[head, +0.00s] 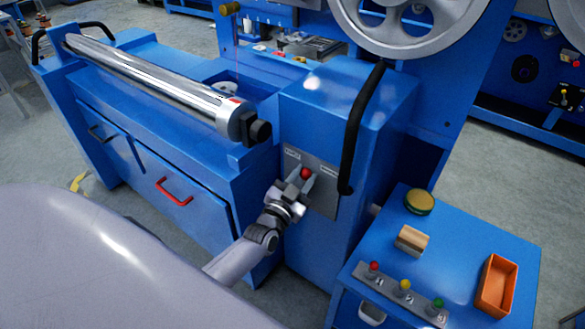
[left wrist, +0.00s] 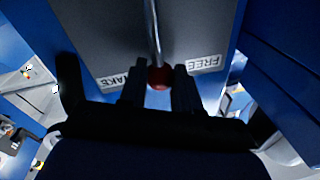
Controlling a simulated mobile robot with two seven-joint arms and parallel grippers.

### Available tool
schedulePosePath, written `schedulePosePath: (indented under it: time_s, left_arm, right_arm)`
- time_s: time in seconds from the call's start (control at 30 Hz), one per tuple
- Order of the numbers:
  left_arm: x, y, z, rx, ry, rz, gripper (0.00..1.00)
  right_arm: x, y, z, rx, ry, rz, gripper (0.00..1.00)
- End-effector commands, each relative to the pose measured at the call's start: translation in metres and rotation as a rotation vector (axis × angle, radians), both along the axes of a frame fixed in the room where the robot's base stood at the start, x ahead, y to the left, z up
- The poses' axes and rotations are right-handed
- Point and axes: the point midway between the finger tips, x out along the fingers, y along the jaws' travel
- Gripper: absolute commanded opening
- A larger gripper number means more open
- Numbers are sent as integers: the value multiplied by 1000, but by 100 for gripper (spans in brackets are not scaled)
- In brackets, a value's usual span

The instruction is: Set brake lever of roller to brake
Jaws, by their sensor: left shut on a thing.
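The brake lever is a thin metal rod (left wrist: 153,30) with a red ball knob (head: 305,173) on a grey plate (head: 323,200) on the blue cabinet's front. My left gripper (head: 301,183) is shut on the knob, whose red ball (left wrist: 159,77) shows between the two dark fingers (left wrist: 159,92) in the left wrist view. There, the rod lies between a BRAKE label (left wrist: 112,82) at left and a FREE label (left wrist: 205,62) at right. The fingers hide part of the knob. The shiny roller (head: 150,80) lies left of the cabinet. My right gripper is out of view.
A black curved handle (head: 354,130) stands on the cabinet just right of the plate. A blue side table (head: 460,240) at right carries an orange tray (head: 484,290), a wooden block and a button panel (head: 400,292). A red drawer handle (head: 174,192) sticks out at left.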

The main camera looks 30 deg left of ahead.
Motion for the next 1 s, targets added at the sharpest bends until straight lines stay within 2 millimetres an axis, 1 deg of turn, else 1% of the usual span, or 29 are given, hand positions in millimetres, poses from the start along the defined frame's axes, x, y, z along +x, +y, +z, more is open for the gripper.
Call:
schedulePosePath:
  time_s: [0.03, 0.1, 0.4, 0.7, 1.0]
  left_arm:
    - [0, -7, 1, 39, -4, -1, 0]
    - [-1, -15, -1, 103, -9, -1, 0]
    - [-3, -42, -10, 334, -29, 0, 0]
    - [-4, -55, -16, 464, -39, 0, 0]
    - [-5, -59, -18, 502, -42, 0, 0]
  right_arm:
    - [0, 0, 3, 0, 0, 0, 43]
    - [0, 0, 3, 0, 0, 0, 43]
    - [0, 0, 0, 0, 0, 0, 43]
    - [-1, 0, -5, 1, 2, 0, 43]
    - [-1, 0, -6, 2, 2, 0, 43]
